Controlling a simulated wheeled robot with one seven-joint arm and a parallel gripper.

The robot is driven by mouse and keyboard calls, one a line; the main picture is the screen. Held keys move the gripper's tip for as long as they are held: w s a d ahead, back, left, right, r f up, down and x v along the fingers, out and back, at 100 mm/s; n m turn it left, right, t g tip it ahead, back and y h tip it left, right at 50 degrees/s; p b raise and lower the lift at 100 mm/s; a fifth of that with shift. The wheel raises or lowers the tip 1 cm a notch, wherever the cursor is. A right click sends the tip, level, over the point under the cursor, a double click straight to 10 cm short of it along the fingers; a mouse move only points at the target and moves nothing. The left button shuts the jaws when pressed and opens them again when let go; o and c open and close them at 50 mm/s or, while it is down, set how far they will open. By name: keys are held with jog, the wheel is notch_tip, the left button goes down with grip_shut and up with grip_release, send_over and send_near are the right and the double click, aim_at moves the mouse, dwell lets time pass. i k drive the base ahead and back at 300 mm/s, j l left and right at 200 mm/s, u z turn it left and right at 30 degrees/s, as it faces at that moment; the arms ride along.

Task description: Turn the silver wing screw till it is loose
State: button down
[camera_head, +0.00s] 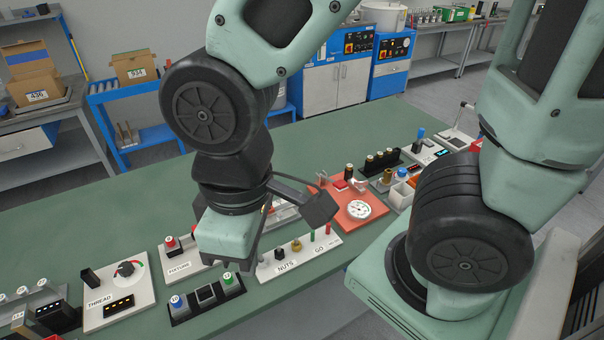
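I cannot pick out the silver wing screw for certain. A small silvery part (359,185) sits on the red plate (338,207), behind a round white dial gauge (358,209). My wrist and a dark camera-like block on it hide part of the bench around the gripper.
A black board with blue and green buttons (206,301) lies in front. The THREAD board (98,317) is at left. Bare green bench (105,232) shows at back left. Several small fixtures crowd the right.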

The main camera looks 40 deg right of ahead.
aim_at(360, 184)
jog(key=z, duration=1.3)
jog(key=j+z, duration=0.2)
jog(key=j, duration=0.15)
jog(key=i+j+z, duration=0.15)
jog(key=j, duration=0.2)
